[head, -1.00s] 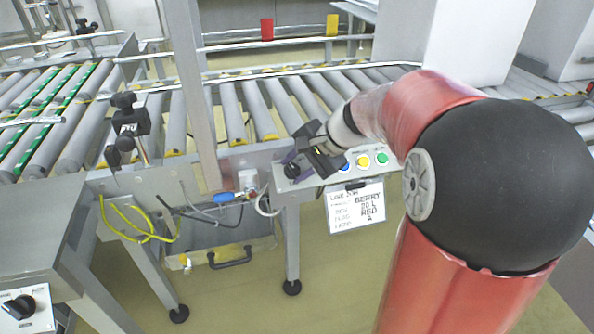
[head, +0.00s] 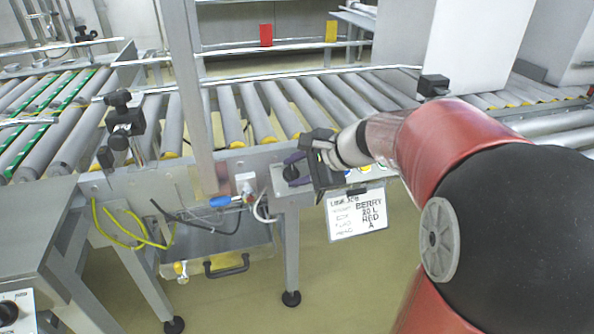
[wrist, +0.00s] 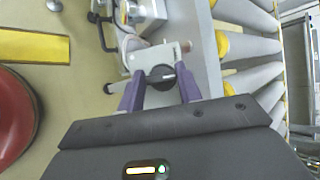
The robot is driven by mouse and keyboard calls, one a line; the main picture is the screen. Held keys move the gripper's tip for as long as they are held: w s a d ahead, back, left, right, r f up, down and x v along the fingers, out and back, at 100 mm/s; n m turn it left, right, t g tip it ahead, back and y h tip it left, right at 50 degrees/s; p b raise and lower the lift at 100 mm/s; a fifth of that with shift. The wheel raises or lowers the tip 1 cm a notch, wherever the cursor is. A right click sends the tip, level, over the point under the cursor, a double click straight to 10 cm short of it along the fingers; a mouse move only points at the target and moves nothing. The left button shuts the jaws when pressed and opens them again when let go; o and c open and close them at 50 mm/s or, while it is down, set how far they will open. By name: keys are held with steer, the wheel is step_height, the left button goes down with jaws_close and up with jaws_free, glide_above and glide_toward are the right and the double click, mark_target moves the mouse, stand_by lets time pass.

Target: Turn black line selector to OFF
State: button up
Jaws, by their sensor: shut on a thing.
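The black line selector (head: 291,173) is a round knob on the grey control box at the conveyor's front edge. In the wrist view, the selector (wrist: 160,78) sits on a pale plate with a light pointer mark toward the right. My gripper (head: 296,170) reaches it from the right. In the wrist view, the purple fingers of my gripper (wrist: 160,90) stand on both sides of the knob and are shut on it. The gripper body hides most of the box's push buttons in the head view.
A metal post (head: 188,95) rises nearby. Another black knob (head: 8,312) is at the lower left. Conveyor rollers (head: 265,110) lie behind.

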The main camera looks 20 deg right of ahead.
steer(key=o, duration=1)
